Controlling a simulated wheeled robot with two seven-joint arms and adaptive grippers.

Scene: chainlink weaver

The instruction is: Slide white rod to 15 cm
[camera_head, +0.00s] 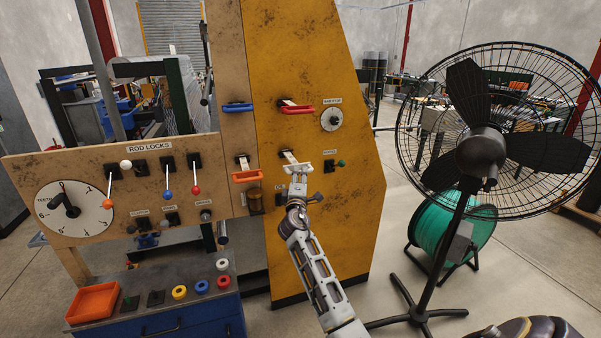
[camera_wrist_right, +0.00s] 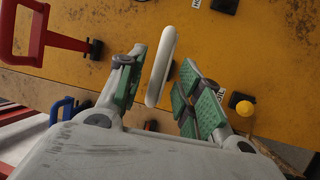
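The white rod's handle (camera_head: 299,168) is a short white bar on a stem that comes out of the yellow panel, below the red handle. In the wrist view the white handle (camera_wrist_right: 160,65) runs between the two green-padded fingers. My right gripper (camera_head: 298,190) is at the white handle, its arm reaching up from below. In the wrist view my right gripper (camera_wrist_right: 162,88) is open, with gaps visible between the pads and the handle. The rod's scale cannot be read. My left gripper is not in view.
A red handle (camera_head: 297,110), a blue handle (camera_head: 238,107) and an orange handle (camera_head: 247,175) stick out nearby. A small green knob (camera_head: 341,163) is right of the white handle. A dial (camera_head: 74,209) is at left. A large fan (camera_head: 482,150) stands at right.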

